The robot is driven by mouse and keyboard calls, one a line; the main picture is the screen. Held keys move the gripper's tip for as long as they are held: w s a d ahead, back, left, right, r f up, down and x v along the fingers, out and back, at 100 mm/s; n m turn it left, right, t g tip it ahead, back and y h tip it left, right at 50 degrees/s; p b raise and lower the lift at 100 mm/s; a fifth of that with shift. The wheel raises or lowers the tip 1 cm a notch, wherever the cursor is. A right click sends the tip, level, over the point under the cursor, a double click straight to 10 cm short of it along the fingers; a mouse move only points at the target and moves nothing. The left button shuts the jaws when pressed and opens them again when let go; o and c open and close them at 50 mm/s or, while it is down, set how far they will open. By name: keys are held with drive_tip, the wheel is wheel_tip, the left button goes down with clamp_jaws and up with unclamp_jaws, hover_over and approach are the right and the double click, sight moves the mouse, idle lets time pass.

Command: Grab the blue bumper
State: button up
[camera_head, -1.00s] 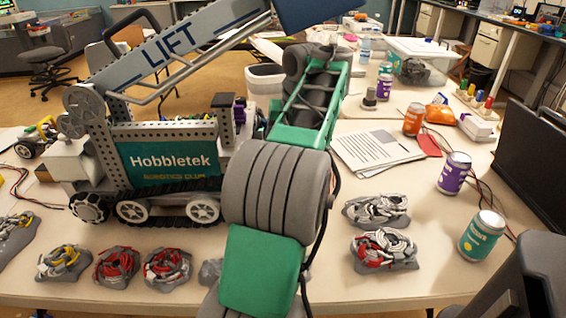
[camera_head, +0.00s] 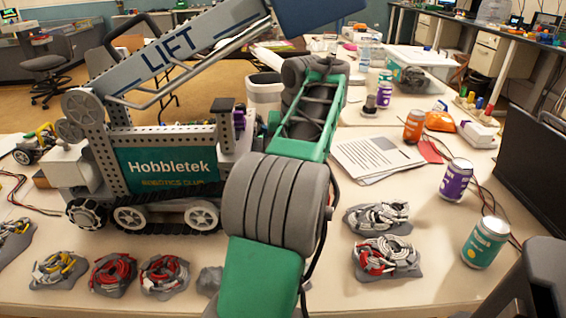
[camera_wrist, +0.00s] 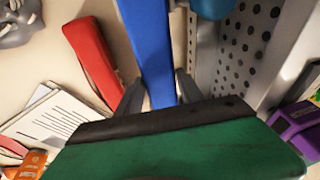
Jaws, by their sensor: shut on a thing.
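The blue bumper (camera_wrist: 150,45) is a long, flat blue bar running up from between my fingers in the wrist view. My gripper (camera_wrist: 160,97) is shut on it, with one dark fingertip against each side. The bumper's lower end is hidden behind the dark edge of my gripper's body. In the head view my own green and grey arm hides the fingers and the bumper.
A perforated grey metal plate (camera_wrist: 240,50) stands close to the right of the bumper, and a red bar (camera_wrist: 92,60) lies to its left. The Hobbletek robot (camera_head: 165,165) stands left of my arm. Cans, including a teal one (camera_head: 485,243), and papers (camera_head: 375,157) are at right.

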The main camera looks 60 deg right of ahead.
clamp_jaws()
